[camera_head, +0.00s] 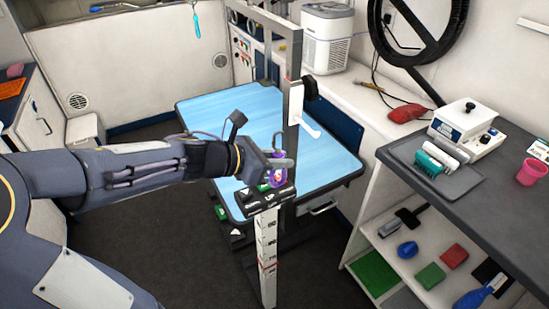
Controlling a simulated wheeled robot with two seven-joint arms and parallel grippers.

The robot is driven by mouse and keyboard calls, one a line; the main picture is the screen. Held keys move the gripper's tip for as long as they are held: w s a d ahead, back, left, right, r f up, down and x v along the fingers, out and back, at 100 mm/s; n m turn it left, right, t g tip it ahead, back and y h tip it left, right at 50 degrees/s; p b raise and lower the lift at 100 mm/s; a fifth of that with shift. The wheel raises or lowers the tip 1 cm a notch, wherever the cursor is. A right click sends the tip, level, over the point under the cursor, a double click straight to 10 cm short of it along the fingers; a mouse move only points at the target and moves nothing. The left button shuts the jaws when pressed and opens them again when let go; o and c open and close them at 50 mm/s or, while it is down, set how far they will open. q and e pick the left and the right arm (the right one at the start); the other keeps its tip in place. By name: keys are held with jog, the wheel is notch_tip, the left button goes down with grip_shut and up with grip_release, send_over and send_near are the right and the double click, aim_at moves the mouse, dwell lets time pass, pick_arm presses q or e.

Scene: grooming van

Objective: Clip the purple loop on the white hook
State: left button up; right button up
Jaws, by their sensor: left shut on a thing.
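My left gripper (284,166) reaches in from the left and is shut on the purple loop (278,178). The white hook (308,127) sticks out to the lower right from a white plate on the grey upright post. The hook is bare, above and to the right of my left gripper, and apart from the loop. My right gripper is not in view.
The post stands at the blue grooming table (225,108). A black control panel marked UP (266,199) and a white measuring scale (266,245) are just below my left gripper. A dark counter (480,205) with clippers and a pink cup (531,172) is at the right.

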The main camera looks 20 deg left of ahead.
pick_arm(q)
jog(key=r+b+x, duration=0.1)
jog(key=x, duration=0.7)
jog(key=shift+w+d+r+b, duration=0.25)
jog(key=shift+w+r+b, duration=0.05)
jog(key=shift+w+r, duration=0.1)
dwell(0.3)
dwell(0.3)
jog(key=o, duration=0.9)
jog(key=shift+s+r, duration=0.1)
jog(key=shift+p+v, duration=1.1)
jog(key=shift+v, duration=2.4)
